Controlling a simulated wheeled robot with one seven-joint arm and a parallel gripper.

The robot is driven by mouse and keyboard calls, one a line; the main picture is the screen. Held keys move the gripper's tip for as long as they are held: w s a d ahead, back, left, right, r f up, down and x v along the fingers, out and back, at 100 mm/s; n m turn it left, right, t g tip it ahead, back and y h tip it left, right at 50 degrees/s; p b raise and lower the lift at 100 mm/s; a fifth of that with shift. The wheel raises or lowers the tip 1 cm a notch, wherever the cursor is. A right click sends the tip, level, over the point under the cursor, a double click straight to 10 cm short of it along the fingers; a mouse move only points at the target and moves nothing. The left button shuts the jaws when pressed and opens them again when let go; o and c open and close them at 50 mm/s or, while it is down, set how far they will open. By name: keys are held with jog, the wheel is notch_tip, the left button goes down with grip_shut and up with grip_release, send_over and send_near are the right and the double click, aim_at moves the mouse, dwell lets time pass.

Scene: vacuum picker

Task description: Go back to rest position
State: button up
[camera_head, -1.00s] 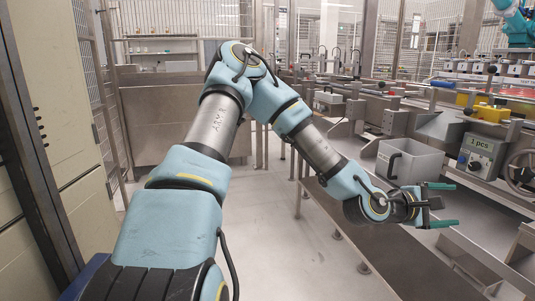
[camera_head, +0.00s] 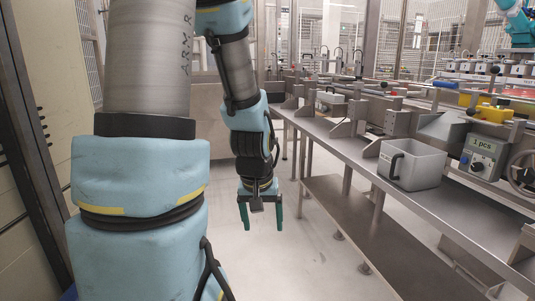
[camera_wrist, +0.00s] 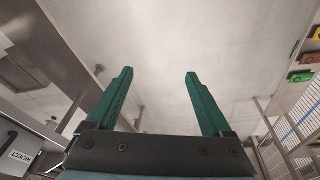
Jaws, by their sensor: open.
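My gripper (camera_head: 261,226) hangs fingertips down in the head view, over the bare floor left of the steel bench. Its two green fingers are apart with nothing between them. In the wrist view my gripper (camera_wrist: 146,72) also shows open and empty, with the pale floor beyond the fingertips. My blue and grey arm fills the left half of the head view and folds downward in front of my body.
A grey bin (camera_head: 425,168) with a dark handle stands on the steel bench (camera_head: 345,148) to the right. A control box (camera_head: 482,154) reading "1 pcs" is beside it. A lower shelf (camera_head: 345,215) runs under the bench. A beige cabinet (camera_head: 22,215) is at the left.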

jog(key=s+a+r+p, duration=0.1)
jog(key=s+a+r, duration=0.3)
jog(key=a, duration=0.2)
jog(key=w+d+p+v, duration=0.1)
jog(key=w+p+v, duration=0.2)
jog(key=p+v, duration=1.2)
jog(key=shift+w+d+r+g+y+p, duration=0.2)
jog(key=shift+d+r+g+y+p, duration=0.1)
jog(key=shift+r+g+p, duration=0.25)
